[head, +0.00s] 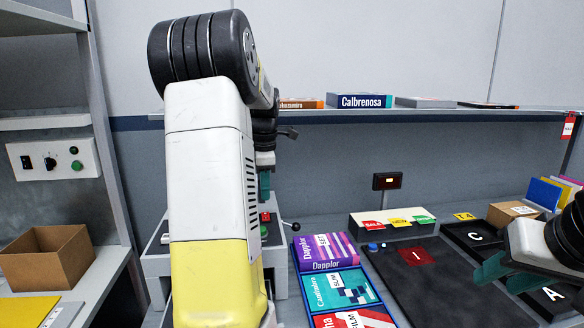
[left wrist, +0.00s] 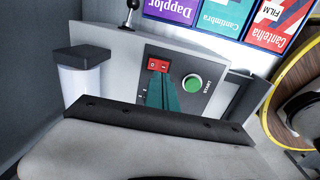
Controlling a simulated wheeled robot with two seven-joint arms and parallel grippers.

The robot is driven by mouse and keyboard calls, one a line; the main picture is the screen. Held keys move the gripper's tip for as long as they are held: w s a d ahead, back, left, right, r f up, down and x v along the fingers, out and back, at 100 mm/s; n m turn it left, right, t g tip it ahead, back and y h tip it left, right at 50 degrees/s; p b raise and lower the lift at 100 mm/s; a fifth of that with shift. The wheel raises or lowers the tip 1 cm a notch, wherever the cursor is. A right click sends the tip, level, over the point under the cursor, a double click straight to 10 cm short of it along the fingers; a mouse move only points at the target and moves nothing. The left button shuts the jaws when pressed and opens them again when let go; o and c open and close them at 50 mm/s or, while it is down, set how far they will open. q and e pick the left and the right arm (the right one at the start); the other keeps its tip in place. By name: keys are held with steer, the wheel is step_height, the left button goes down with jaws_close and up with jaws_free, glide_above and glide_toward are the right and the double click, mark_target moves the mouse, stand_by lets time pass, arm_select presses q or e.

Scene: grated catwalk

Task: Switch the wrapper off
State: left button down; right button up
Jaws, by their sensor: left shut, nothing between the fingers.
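The wrapper (head: 158,268) is a grey machine, mostly behind my left arm in the head view. Its panel (left wrist: 213,108) shows in the left wrist view with a red rocker switch (left wrist: 158,65) and a round green START button (left wrist: 192,84). The red switch (head: 265,217) is also visible in the head view. My left gripper (left wrist: 164,84) is shut and empty, its teal fingertips just below the red switch; I cannot tell if they touch it. The left fingers (head: 264,182) are partly hidden in the head view. My right gripper (head: 506,276) is open and empty at the right.
A black-knobbed lever (left wrist: 132,5) stands at the wrapper's side. Boxes, including a purple Dapplor box (head: 325,248), lie to its right in the head view. A dark mat (head: 430,290) lies beyond them. Another switch panel (head: 54,159) and a cardboard box (head: 48,262) are at left.

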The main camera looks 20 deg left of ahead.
arm_select(q)
step_height(320, 180, up, 8)
glide_above(265, 214)
steer(key=s+d, duration=0.2)
steer(key=s, duration=0.1)
steer(key=shift+w+d+f, duration=0.1)
steer(key=shift+f, duration=0.1)
steer(key=shift+w+a+r, duration=0.15)
steer(key=shift+w+a, duration=0.35)
steer(key=shift+a, duration=0.05)
steer(key=f, duration=0.4)
steer(key=w+f, duration=0.1)
steer(key=f, duration=0.4)
steer(key=a+f, duration=0.1)
steer(key=f, duration=0.4)
steer(key=shift+w, duration=0.2)
